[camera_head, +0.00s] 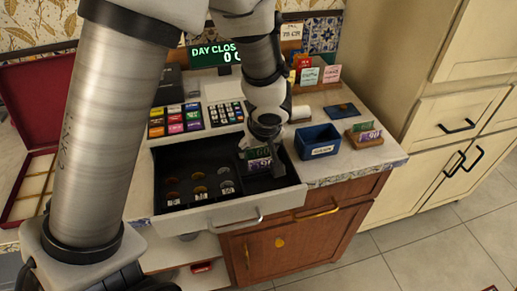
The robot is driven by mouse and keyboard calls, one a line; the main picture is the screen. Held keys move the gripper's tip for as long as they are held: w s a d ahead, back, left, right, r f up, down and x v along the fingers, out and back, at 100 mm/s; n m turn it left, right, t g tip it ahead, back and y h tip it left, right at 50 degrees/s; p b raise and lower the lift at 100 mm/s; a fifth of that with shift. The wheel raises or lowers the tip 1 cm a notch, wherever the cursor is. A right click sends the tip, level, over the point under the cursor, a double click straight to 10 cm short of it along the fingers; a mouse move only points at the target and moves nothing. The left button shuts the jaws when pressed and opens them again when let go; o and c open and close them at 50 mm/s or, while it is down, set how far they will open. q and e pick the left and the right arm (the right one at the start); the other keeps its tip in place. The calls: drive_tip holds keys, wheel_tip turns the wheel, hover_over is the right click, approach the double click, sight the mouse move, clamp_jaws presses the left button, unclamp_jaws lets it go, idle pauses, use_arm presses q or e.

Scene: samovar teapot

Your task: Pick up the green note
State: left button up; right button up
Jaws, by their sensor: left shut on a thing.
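My left gripper (263,153) reaches down from above into the right part of the open cash drawer (225,216). It is shut on a green note (257,153), which stands upright at the fingers. A purple note (258,165) shows just below the green one, also in the drawer; whether the gripper touches it I cannot tell. The wrist and fingers hide part of both notes. Another green note (362,127) stands with a purple note (371,135) in a wooden holder (364,142) on the counter at the right. My right gripper is not in view.
A blue box (318,142) stands on the counter right of the drawer. Coloured keys (175,120), a number pad (226,113) and a green-lit display (214,54) are behind it. Coins (199,190) lie in the drawer. A red case (38,100) stands open at the left.

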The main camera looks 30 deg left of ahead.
use_arm(q)
wheel_tip(320, 180, up, 10)
drive_tip(key=p, duration=0.4)
drive_tip(key=shift+w+f, duration=0.1)
drive_tip(key=shift+f, duration=0.15)
wheel_tip(320, 180, up, 13)
drive_tip(key=p, duration=0.5)
drive_tip(key=shift+r, duration=0.2)
